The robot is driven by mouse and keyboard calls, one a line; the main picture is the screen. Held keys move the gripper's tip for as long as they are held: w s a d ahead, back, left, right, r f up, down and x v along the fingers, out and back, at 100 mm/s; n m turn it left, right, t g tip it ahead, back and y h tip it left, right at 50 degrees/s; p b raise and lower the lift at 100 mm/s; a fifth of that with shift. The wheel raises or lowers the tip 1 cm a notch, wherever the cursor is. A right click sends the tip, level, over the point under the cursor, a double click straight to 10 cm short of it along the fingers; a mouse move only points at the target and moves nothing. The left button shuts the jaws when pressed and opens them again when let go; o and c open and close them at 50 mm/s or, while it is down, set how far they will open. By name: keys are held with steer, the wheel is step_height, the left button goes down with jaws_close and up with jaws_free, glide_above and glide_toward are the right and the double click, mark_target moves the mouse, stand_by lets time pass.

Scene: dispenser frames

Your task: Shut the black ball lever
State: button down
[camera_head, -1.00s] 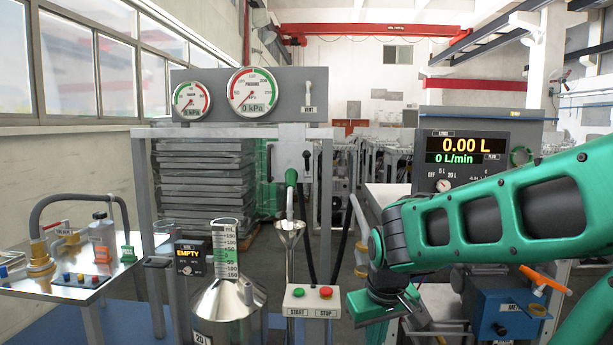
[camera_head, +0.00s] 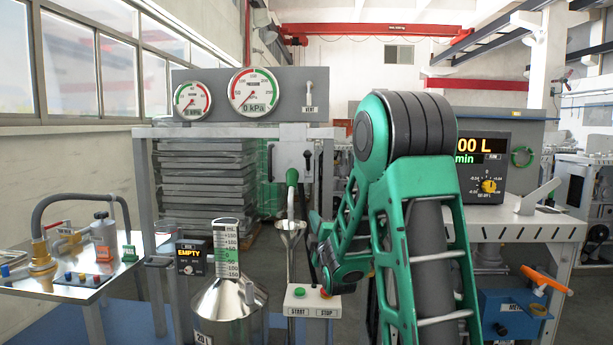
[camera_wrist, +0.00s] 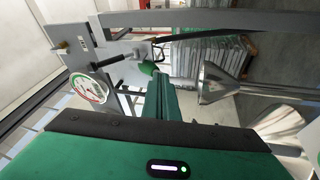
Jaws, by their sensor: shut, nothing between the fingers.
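The black ball lever (camera_head: 307,154) is on the grey dispenser panel (camera_head: 293,135) below the gauges, with its dark ball at the panel's right side. In the wrist view a dark lever-like part (camera_wrist: 130,56) sticks out beside the green nozzle grip (camera_wrist: 148,68); I cannot tell surely that it is the same lever. My gripper (camera_head: 316,222) is low and to the right of the nozzle in the head view, partly hidden by my own arm. In the wrist view its green fingers (camera_wrist: 163,80) are together and empty, pointing toward the nozzle area, apart from the lever.
A funnel (camera_head: 291,228) and a START/STOP box (camera_head: 311,301) stand below the nozzle. A steel can (camera_head: 230,305) is at lower left. Gauges (camera_head: 253,92) are above. A blue meter box (camera_head: 515,313) is at lower right. A metal table (camera_head: 75,285) stands left.

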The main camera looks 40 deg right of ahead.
steer(key=shift+s+a+r+n+t+h, duration=0.25)
steer(key=shift+s+r+n+t+h, duration=0.15)
steer(key=shift+r+n+t, duration=0.4)
steer(key=shift+s+a+r+n+t+h, duration=0.3)
steer(key=shift+s+r+n+t, duration=0.2)
steer(key=shift+t, duration=0.5)
steer(key=shift+s+a+r+n+t+h, duration=0.2)
steer(key=shift+s+r+n+t+h, duration=0.2)
steer(key=shift+r+n+t, duration=0.4)
steer(key=shift+w+f, duration=0.1)
steer(key=shift+f, duration=0.05)
